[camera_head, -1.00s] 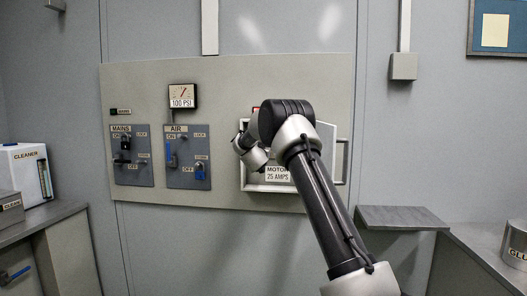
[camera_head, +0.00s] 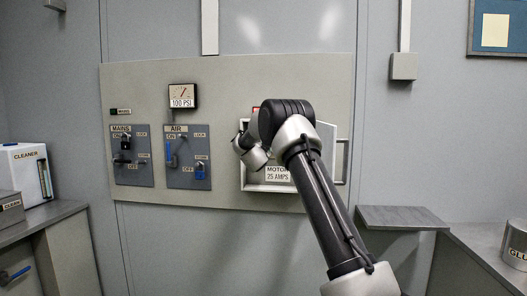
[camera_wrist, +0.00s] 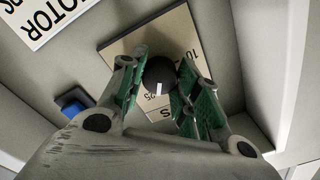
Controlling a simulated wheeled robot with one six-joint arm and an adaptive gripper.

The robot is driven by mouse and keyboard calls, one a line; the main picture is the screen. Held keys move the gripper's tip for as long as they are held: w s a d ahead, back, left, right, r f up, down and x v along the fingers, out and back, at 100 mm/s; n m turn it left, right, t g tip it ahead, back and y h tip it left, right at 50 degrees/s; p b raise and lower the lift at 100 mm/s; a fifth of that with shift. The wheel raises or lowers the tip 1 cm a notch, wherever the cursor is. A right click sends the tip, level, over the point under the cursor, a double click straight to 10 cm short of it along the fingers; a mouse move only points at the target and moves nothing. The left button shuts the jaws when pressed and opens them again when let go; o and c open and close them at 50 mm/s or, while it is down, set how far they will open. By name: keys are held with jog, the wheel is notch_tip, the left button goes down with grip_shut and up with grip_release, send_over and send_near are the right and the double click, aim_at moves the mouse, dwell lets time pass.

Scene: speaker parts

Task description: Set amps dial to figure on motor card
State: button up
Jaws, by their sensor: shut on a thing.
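The amps dial is a round black knob (camera_wrist: 159,73) with a white pointer mark, on a beige scale plate (camera_wrist: 122,47) in the wrist view. My gripper (camera_wrist: 158,80) is shut on the knob, with a green-padded finger on each side. The white mark points toward the bottom of the picture, near the printed 25. A 10 shows at the upper right of the knob; the rest of the scale is partly hidden. The motor card (camera_head: 278,174) reads 25 AMPS in the head view; part of it shows in the wrist view (camera_wrist: 45,20). My arm hides the dial in the head view.
The dial sits inside an open box (camera_head: 262,188) on the wall panel, with its door (camera_head: 327,150) swung to the right. A blue button (camera_wrist: 75,102) is left of the dial. The air lever panel (camera_head: 187,157) and mains panel (camera_head: 132,156) are further left.

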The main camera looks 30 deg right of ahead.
jog(key=shift+f+m, duration=0.1)
jog(key=shift+m, duration=1.1)
jog(key=o, duration=1.1)
jog(key=shift+c, duration=0.2)
jog(key=v, duration=1.2)
